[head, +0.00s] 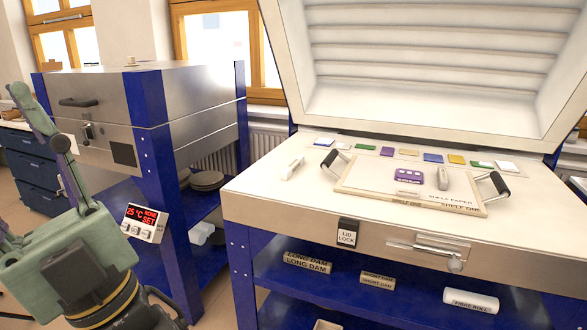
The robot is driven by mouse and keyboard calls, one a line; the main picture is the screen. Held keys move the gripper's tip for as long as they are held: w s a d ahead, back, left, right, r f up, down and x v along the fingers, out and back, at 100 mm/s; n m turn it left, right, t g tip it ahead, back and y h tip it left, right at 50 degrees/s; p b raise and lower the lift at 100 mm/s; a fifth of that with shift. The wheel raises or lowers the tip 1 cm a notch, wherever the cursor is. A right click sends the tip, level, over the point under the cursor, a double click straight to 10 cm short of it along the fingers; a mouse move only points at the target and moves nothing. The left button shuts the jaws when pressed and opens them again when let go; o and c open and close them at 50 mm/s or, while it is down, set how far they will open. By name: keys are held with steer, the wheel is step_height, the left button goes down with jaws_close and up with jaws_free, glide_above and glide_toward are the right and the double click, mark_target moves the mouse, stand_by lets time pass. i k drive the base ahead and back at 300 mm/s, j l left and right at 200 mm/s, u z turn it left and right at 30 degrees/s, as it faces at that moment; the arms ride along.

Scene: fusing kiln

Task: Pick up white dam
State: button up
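A small white block (292,167), which looks like the white dam, lies on the pale bed of the open kiln (262,190), left of the shelf board. It stands apart from other things. My gripper (14,165) is at the left edge of the head view, far to the left of the kiln bed and the white block. One pale green finger points up, and the other is partly cut off by the picture edge. The fingers are spread apart, and nothing shows between them.
A shelf board (365,188) with two black handles carries a purple piece (409,176) and a grey block (443,179). Several coloured tiles line the back. The raised lid (420,60) stands behind. A closed kiln (190,95) is left. Labelled dams (308,262) lie on the blue shelf below.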

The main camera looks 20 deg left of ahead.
mark_target(286, 174)
steer(key=i+u, duration=0.1)
steer(key=u, duration=0.55)
steer(key=i+l+u, duration=0.5)
steer(key=l+u, duration=0.25)
steer(key=l, duration=0.15)
steer(key=i+l, duration=0.2)
steer(key=l, duration=0.2)
steer(key=i+l, duration=0.15)
steer(key=l, duration=0.2)
steer(key=i+l+u, duration=0.1)
steer(key=l, duration=0.3)
steer(key=i, duration=0.1)
